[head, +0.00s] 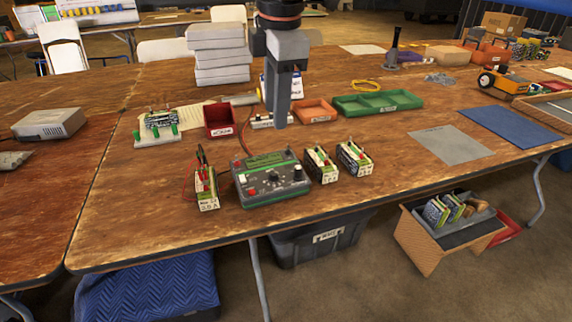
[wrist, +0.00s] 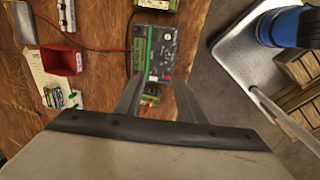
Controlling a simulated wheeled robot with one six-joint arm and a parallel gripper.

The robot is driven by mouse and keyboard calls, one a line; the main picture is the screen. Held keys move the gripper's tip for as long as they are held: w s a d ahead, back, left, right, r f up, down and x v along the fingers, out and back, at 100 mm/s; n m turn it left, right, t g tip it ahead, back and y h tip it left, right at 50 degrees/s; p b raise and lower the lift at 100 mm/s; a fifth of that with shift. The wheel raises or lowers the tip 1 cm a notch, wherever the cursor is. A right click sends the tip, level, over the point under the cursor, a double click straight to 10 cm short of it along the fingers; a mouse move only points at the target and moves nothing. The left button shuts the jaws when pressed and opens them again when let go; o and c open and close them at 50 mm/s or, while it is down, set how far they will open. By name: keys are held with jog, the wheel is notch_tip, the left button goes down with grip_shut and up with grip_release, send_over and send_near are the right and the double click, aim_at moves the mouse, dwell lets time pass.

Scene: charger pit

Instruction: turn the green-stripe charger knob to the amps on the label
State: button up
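The charger (head: 262,194) is a dark grey box with a green stripe along its top, near the front table edge. It also shows in the wrist view (wrist: 155,60).
Two more battery packs (head: 321,163) (head: 354,158) stand right of the charger. Behind are a red bin (head: 220,121), an orange tray (head: 314,111), a green tray (head: 378,103) and a stand with a circuit board (head: 160,126). The front left of the table is clear.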

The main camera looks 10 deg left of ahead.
aim_at(274, 173)
jog(key=w+f, duration=0.1)
jog(key=f, duration=0.4)
jog(key=a+f, duration=0.1)
jog(key=f, duration=0.5)
jog(key=w+f, duration=0.1)
jog(key=f, duration=0.5)
jog(key=shift+w+a, duration=0.3)
jog(key=shift+r, duration=0.1)
grip_shut()
